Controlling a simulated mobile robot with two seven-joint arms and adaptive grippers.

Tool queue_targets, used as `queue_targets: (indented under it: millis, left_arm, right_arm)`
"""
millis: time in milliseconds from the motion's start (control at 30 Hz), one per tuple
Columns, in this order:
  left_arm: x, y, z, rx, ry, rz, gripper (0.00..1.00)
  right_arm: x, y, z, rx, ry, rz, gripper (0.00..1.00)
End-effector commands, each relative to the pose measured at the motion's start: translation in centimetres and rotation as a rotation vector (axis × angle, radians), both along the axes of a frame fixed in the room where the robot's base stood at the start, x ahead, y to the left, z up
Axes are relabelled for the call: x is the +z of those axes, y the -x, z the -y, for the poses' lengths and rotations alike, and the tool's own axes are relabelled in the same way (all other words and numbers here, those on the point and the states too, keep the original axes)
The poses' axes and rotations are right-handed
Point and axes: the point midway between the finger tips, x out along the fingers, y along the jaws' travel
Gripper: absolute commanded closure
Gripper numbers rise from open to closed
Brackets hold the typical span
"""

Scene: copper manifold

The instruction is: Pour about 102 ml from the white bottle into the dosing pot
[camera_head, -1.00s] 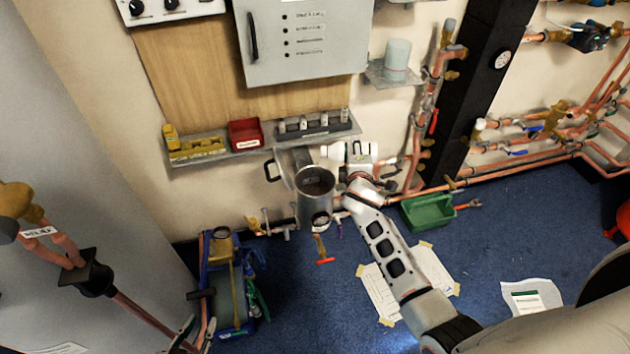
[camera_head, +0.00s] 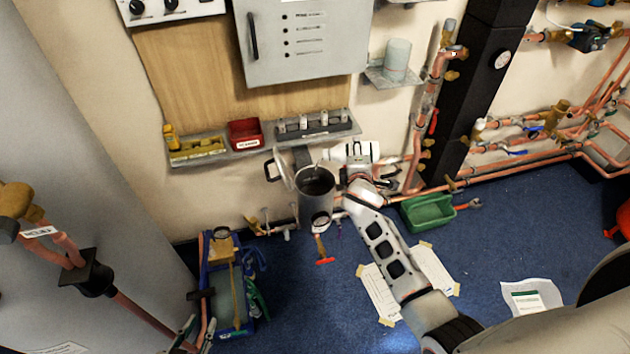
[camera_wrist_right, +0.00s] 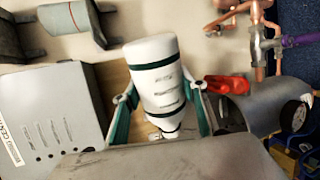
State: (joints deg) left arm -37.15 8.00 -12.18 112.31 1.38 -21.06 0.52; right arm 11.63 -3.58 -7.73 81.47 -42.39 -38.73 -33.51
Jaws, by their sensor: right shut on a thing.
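The white bottle (camera_head: 352,152) lies about level above and right of the dosing pot, its neck end toward the pot. My right gripper (camera_head: 357,172) is shut on it; in the right wrist view the bottle (camera_wrist_right: 155,75) sits between the fingers (camera_wrist_right: 160,105). The dosing pot (camera_head: 316,207) is a grey upright cylinder with an open top. My left gripper (camera_head: 198,334) is at the bottom left, open and empty, partly cut off.
A wall shelf (camera_head: 225,148) with a red bin (camera_head: 243,133) is behind the pot. A grey cabinet (camera_head: 300,45) hangs above. Copper pipes (camera_head: 415,150) run at the right. A green tray (camera_head: 428,212) and a blue tool tote (camera_head: 232,285) stand on the floor.

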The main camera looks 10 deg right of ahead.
Motion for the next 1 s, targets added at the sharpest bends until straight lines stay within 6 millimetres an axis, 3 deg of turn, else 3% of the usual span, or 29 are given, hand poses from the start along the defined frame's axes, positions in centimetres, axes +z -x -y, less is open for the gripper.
queue_targets:
  millis: [1000]
  left_arm:
    - [0.0, -0.1, 0.0, 0.0, 0.001, 0.002, 0.74]
  right_arm:
    - [-0.1, 0.5, 1.5, 0.001, 0.118, -0.034, 0.82]
